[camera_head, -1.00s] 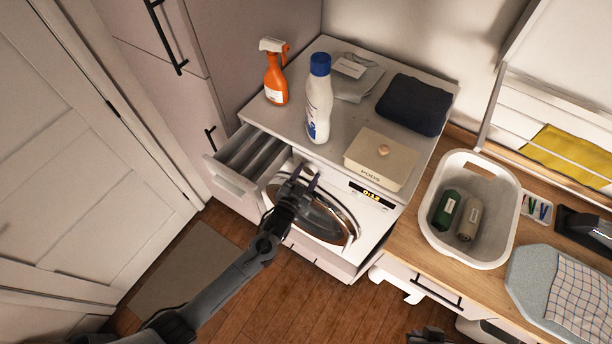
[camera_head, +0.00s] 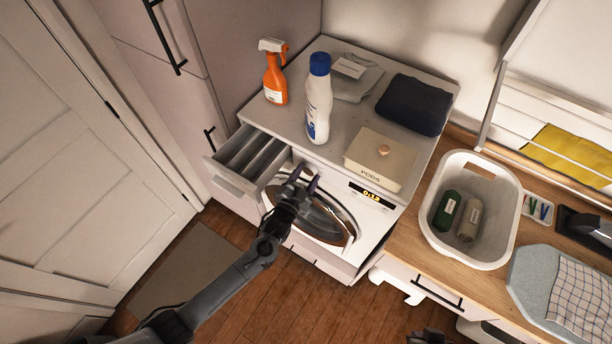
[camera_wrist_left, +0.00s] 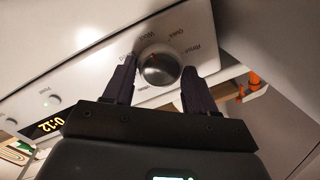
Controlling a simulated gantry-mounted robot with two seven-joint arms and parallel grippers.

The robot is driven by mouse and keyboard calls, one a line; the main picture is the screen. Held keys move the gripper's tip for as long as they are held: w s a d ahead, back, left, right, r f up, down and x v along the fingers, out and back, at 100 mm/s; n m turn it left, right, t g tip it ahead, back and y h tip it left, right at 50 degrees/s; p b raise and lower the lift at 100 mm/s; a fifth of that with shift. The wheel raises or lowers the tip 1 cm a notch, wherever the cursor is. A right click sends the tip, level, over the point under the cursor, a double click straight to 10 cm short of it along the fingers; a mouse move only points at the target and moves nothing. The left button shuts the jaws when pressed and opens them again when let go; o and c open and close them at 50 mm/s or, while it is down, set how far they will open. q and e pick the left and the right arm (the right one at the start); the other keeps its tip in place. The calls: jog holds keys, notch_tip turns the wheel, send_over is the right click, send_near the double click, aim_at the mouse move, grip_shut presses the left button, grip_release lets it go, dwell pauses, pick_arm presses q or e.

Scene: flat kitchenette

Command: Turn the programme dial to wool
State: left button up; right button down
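The programme dial (camera_wrist_left: 158,67) is a round silver knob on the washing machine's white panel, seen in the left wrist view. Printed programme names ring it; one at upper left looks like Wool, with Quick and Rinse to the right. My left gripper (camera_wrist_left: 158,72) is open, one dark finger on each side of the dial, with narrow gaps showing. In the head view the left gripper (camera_head: 303,182) covers the dial at the front of the washing machine (camera_head: 368,222). A dark part of my right gripper (camera_head: 428,337) shows at the bottom edge.
The detergent drawer (camera_head: 232,180) stands open left of the gripper. The lit display (camera_head: 371,194) is right of it. A white bottle (camera_head: 318,105), orange spray bottle (camera_head: 275,85) and pods box (camera_head: 380,160) stand on top. A white basket (camera_head: 470,245) is on the counter.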

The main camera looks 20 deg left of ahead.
pick_arm(q)
jog(key=o, duration=0.3)
jog(key=shift+o, duration=0.2)
jog(key=s+a+b, duration=0.1)
jog(key=s, duration=0.9)
jog(key=shift+s, duration=0.35)
jog(key=shift+s, duration=0.1)
